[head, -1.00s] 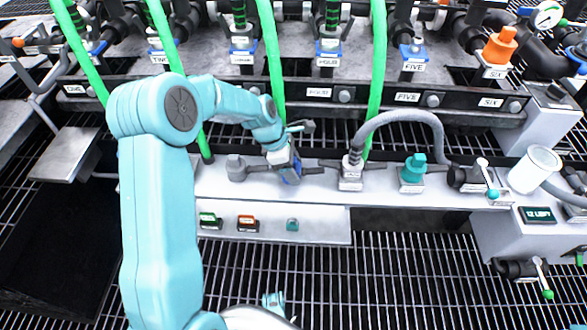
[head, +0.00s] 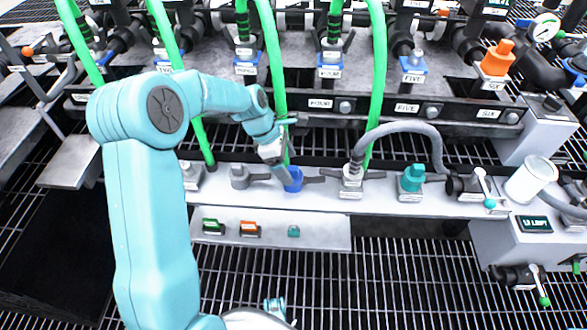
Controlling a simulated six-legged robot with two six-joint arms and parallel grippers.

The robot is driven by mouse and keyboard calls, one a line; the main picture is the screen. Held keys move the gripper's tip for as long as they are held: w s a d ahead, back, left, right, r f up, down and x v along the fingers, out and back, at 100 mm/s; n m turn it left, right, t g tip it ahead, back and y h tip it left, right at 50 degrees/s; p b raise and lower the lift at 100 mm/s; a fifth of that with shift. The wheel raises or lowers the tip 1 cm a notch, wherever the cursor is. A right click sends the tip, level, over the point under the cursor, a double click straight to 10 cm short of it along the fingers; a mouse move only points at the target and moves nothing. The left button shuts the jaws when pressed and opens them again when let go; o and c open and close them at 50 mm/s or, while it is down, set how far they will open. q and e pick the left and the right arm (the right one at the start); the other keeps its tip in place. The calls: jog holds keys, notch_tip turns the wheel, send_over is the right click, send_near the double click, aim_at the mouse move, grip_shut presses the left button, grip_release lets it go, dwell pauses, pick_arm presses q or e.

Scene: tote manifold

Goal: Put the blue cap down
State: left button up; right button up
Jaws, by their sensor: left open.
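The blue cap (head: 293,180) sits on the pale manifold ledge, between a grey fitting on its left and a fitting with a grey hose on its right. It looks upright; its left edge is partly hidden by my gripper. My left gripper (head: 281,175) is open, just at the upper left of the cap. I cannot tell whether a finger still touches it.
The grey fitting (head: 240,176) stands close on the left. Green hoses (head: 275,80) hang behind my left arm. A lower shelf (head: 325,233) carries small coloured items.

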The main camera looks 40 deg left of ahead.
pick_arm(q)
jog(key=p+v, duration=0.1)
jog(key=v, duration=0.5)
jog(key=shift+s, duration=0.1)
dwell(0.4)
